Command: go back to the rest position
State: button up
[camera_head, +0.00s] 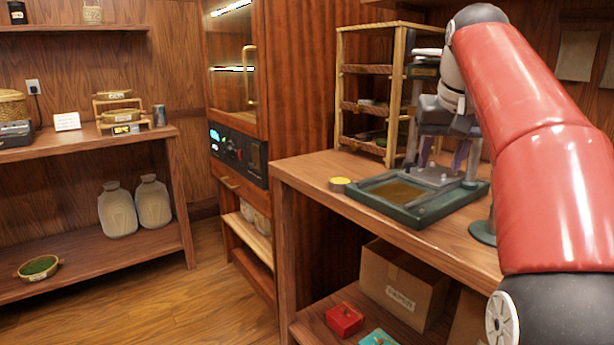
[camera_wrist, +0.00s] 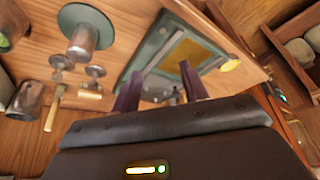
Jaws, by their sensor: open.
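My gripper (camera_head: 442,158) hangs over the workbench at the right in the head view, with its fingers pointing down behind the green-rimmed tray (camera_head: 424,216). In the wrist view the two purple fingers of my gripper (camera_wrist: 160,70) are spread apart with nothing held between them. The tray (camera_wrist: 143,58) lies beyond the fingertips there. My red arm arches up from the lower right of the head view and hides part of the bench. Whether the fingertips touch anything cannot be told.
A wooden rack (camera_head: 342,90) stands at the bench's back, close left of my gripper. A small yellow disc (camera_head: 340,183) lies beside the tray. A tall cabinet (camera_head: 290,90) is further left; floor there is clear.

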jog(key=s+a+f, duration=0.4)
jog(key=s+f, duration=0.8)
jog(key=f, duration=0.1)
jog(key=s+a+f+n+t, duration=0.1)
jog(key=s+a+f, duration=0.3)
jog(key=s+f, duration=0.8)
notch_tip(320, 180, down, 2)
jog(key=shift+s+f+n+y, duration=0.25)
jog(key=shift+s+n+y, duration=0.05)
jog(key=shift+s, duration=0.05)
